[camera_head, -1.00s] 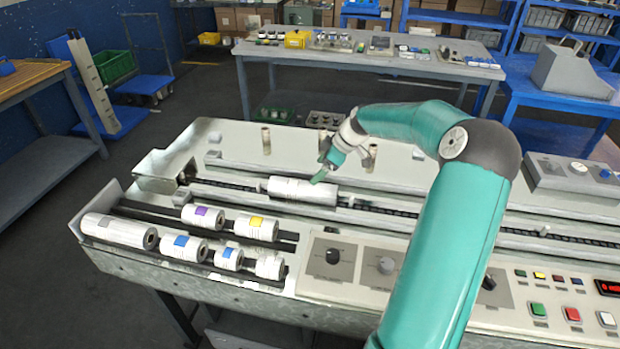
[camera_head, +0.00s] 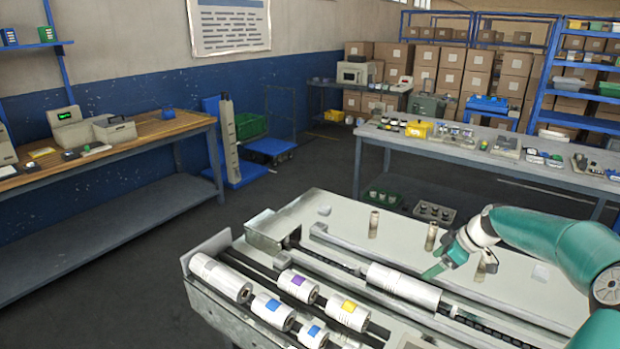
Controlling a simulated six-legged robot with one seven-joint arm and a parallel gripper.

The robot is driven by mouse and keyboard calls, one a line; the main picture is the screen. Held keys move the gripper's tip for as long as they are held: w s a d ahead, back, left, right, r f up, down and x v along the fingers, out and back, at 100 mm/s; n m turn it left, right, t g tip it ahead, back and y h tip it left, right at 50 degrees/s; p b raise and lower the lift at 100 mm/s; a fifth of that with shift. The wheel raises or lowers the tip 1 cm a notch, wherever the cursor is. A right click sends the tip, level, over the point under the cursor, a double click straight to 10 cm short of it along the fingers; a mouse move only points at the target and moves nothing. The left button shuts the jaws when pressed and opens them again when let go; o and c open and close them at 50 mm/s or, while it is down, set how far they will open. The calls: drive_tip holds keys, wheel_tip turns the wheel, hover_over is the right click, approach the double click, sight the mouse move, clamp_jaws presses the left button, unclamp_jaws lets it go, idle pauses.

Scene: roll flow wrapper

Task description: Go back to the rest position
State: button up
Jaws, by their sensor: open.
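My gripper (camera_head: 447,262) is at the right of the head view, at the end of my teal arm. It is empty and points down to the left, near a large white roll (camera_head: 403,287). The roll lies on the dark conveyor chain (camera_head: 345,263) of the flow wrapper (camera_head: 335,217). Whether the fingertips touch the roll is hard to tell; they appear just above its right end. Part of my arm is cut off by the right edge.
Several white rolls with coloured labels, such as a yellow-labelled roll (camera_head: 347,312), lie in the front tray. Short posts (camera_head: 373,224) stand behind the conveyor. A wooden bench (camera_head: 140,135) is at left, a grey table (camera_head: 460,150) behind.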

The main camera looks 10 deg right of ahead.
drive_tip(key=s+a+r+m+g+h, duration=0.1)
drive_tip(key=s+a+r, duration=0.15)
drive_tip(key=a, duration=0.45)
drive_tip(key=s+a+r+m+g+h, duration=0.1)
drive_tip(key=s+a+r+h, duration=0.15)
drive_tip(key=a, duration=0.55)
drive_tip(key=s+a+r+m+g+h, duration=0.1)
drive_tip(key=s+a+r, duration=0.1)
drive_tip(key=a+r, duration=0.35)
drive_tip(key=s+a+r+m+t, duration=0.1)
drive_tip(key=s+a+m, duration=0.1)
drive_tip(key=s+a, duration=0.4)
drive_tip(key=s+a+r+m+t, duration=0.1)
drive_tip(key=s+a+m+t, duration=0.1)
drive_tip(key=s+a, duration=0.5)
drive_tip(key=s+m, duration=0.1)
drive_tip(key=s, duration=0.5)
drive_tip(key=shift+a+r+t, duration=0.15)
drive_tip(key=shift+r+t, duration=0.15)
drive_tip(key=shift+r, duration=0.1)
